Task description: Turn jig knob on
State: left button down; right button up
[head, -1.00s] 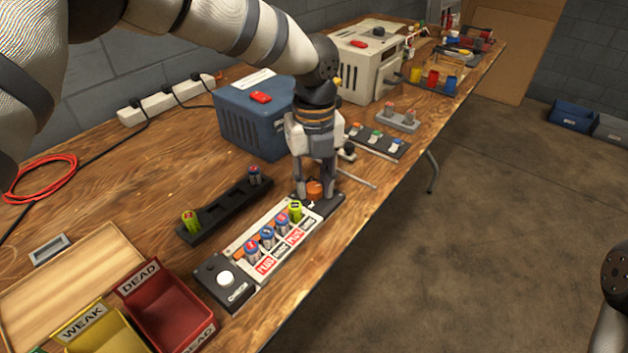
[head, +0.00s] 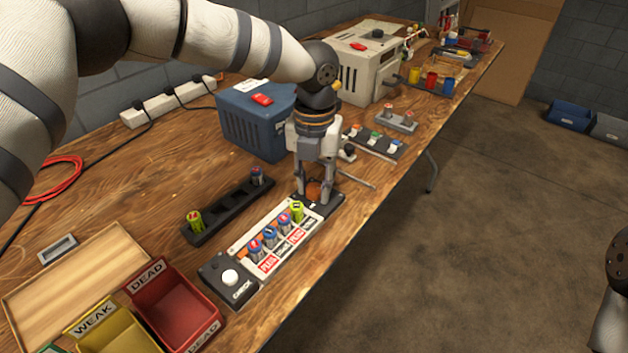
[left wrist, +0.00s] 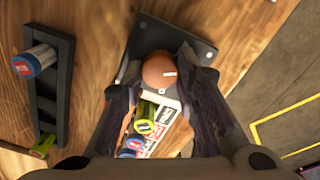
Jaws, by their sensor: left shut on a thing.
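The orange jig knob (head: 313,189) sits on a dark plate at the far end of the white battery jig (head: 262,262). In the left wrist view the knob (left wrist: 159,70) is round with a short white mark on its right side. My left gripper (head: 315,192) points down with its fingers on either side of the knob, shut on it. The gripper's fingers (left wrist: 162,88) also show in the left wrist view. The jig holds several blue and yellow-green batteries. My right gripper is out of view; only a bit of the right arm shows at the right edge.
A black battery holder (head: 232,208) lies left of the jig. The control box with a white button (head: 230,277) is at the jig's near end. A red DEAD bin (head: 178,305) and a yellow WEAK bin (head: 112,335) stand in front. A blue charger (head: 250,118) stands behind.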

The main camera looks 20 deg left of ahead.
pick_arm(q)
jog(key=m, duration=0.4)
jog(key=shift+m, duration=0.3)
jog(key=m, duration=0.4)
jog(key=shift+f+m, duration=0.1)
jog(key=shift+m, duration=0.2)
jog(key=m, duration=0.4)
jog(key=shift+a+m, duration=0.1)
jog(key=shift+m, duration=2)
jog(key=c, duration=1.2)
grip_release()
jog(key=shift+c, duration=0.2)
